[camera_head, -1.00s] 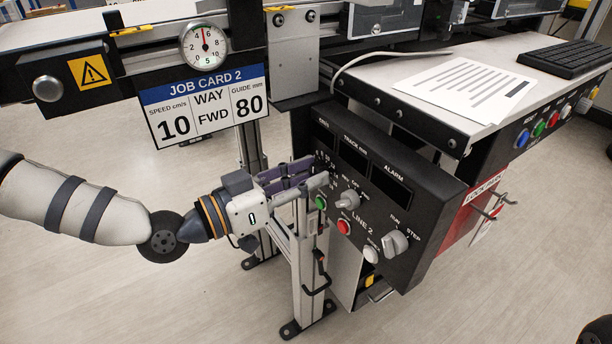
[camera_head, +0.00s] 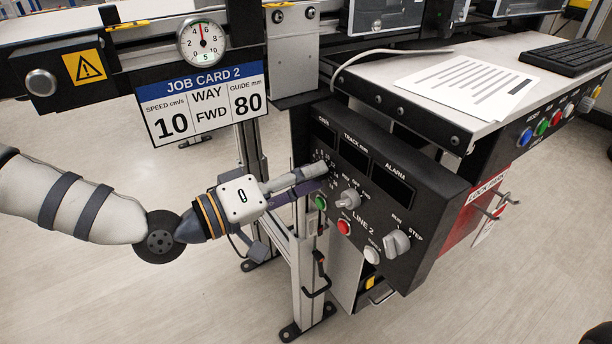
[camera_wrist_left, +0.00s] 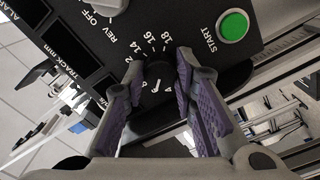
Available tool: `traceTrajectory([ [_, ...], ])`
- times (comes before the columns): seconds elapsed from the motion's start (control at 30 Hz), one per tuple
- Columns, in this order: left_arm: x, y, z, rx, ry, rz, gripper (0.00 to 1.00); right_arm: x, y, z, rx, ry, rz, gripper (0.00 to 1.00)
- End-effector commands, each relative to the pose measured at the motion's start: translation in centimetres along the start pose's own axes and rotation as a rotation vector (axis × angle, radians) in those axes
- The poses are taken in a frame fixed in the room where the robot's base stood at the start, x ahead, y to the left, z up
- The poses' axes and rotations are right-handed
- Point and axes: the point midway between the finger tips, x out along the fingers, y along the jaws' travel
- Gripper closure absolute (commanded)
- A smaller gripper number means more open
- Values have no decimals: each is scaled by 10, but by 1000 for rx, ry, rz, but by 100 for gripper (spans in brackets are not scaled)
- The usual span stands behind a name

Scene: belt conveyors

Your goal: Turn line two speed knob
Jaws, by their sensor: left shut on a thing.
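The line two speed knob (camera_wrist_left: 157,76) is a small black dial with a white mark, ringed by white numbers up to 18. It shows in the left wrist view between the two fingers of my left gripper, which are shut on its sides. In the head view my left gripper (camera_head: 318,172) reaches the left end of the black LINE 2 panel (camera_head: 408,228), and its fingers hide the knob. The job card (camera_head: 205,103) reads speed 10 cm/s, way FWD, guide 80 mm. My right gripper is not in view.
Close to the knob are the green start button (camera_head: 320,203), a red button (camera_head: 344,227) and the grey REV/OFF selector (camera_head: 348,199). A RUN/STEP selector (camera_head: 396,243) sits farther right. A round gauge (camera_head: 202,45) stands above the card. Floor is clear at lower left.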

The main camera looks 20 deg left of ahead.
Motion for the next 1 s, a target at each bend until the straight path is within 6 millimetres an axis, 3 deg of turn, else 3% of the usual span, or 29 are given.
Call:
traceTrajectory([
  [0.67,0,-1,0,-60,0,-2,100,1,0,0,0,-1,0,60],
  [0.7,0,-1,0,-60,-1,-2,72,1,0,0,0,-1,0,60],
  [0.8,0,-1,0,-59,-1,-2,54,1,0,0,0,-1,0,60],
  [1.0,0,0,0,-59,-1,-1,54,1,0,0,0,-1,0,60],
])
